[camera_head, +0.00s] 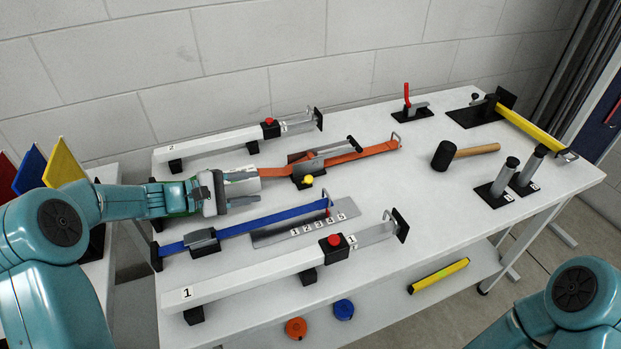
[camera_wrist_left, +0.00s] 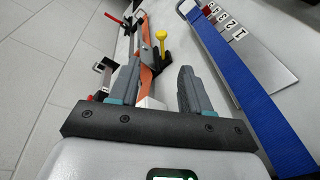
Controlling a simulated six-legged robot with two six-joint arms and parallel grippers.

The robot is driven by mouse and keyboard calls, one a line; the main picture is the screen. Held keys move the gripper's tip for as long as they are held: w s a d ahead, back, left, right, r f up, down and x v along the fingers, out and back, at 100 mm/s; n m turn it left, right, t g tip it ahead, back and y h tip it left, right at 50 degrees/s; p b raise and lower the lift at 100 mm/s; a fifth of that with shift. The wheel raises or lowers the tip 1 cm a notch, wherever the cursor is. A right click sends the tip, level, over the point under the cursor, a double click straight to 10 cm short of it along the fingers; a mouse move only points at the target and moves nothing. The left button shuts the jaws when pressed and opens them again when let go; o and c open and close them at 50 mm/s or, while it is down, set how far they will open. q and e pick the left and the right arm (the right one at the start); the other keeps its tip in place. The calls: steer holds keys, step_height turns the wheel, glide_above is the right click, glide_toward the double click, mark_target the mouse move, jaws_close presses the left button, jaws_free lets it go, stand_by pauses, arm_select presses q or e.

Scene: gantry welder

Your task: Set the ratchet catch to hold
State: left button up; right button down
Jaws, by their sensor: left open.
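The ratchet (camera_head: 308,165) sits on an orange strap (camera_head: 365,153) on the table, with a dark handle and a yellow knob (camera_head: 308,181) at its near side. In the left wrist view the yellow knob (camera_wrist_left: 161,38) stands up beyond the fingers, beside the orange strap (camera_wrist_left: 146,75). My left gripper (camera_head: 258,187) is open, to the left of the ratchet and apart from the knob. Its two fingers (camera_wrist_left: 158,85) point toward the ratchet, with nothing held. It hides the left part of the orange strap. My right gripper is out of view; only part of that arm shows.
A blue strap (camera_head: 260,221) with a numbered plate (camera_head: 300,232) runs nearer me. Two white clamp bars (camera_head: 250,275) (camera_head: 215,142) lie before and behind.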

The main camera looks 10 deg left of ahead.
mark_target(305, 181)
arm_select(q)
steer(key=p+x, duration=0.2)
steer(key=x, duration=1.3)
steer(key=shift+s+d, duration=0.1)
steer(key=shift+d, duration=0.3)
steer(key=shift+w+f, duration=0.15)
steer(key=shift+w, duration=0.15)
jaws_close()
